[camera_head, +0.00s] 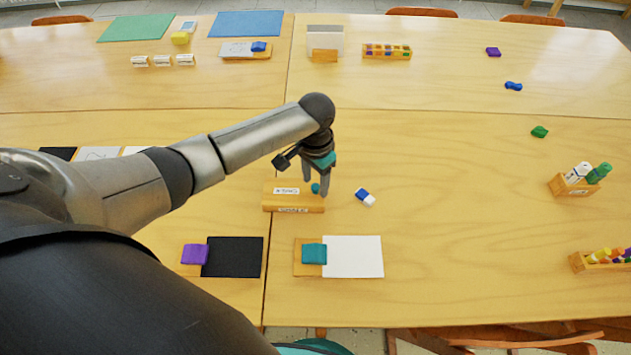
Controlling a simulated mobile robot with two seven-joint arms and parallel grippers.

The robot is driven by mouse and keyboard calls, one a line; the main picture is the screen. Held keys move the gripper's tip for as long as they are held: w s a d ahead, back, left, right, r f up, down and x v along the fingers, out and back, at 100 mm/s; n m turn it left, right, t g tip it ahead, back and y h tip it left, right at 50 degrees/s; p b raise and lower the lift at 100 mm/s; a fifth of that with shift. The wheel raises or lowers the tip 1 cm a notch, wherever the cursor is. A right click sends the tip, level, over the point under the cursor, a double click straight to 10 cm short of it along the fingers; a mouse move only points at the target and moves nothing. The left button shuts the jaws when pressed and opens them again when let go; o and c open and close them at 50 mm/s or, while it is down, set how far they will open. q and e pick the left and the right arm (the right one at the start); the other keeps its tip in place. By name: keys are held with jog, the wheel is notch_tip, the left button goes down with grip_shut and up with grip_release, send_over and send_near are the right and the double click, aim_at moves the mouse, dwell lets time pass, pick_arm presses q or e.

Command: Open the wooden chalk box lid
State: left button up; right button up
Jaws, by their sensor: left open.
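The wooden chalk box (294,202) sits on the table in the middle of the head view. It is a low light-wood box with white labels on its top and front. A small teal knob (315,188) shows near the right end of its lid, and the lid looks closed. My left gripper (313,187) points down over that knob, its open fingers on either side of it. I cannot tell whether the fingers touch the knob. The far right part of the lid is partly hidden by the gripper. My right gripper is not in view.
A blue and white eraser (365,197) lies just right of the box. A white sheet (354,257) with a teal block (314,254) and a black sheet (234,258) with a purple block (194,254) lie in front.

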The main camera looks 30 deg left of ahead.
pick_arm(q)
grip_shut()
dwell(0.5)
dwell(1.0)
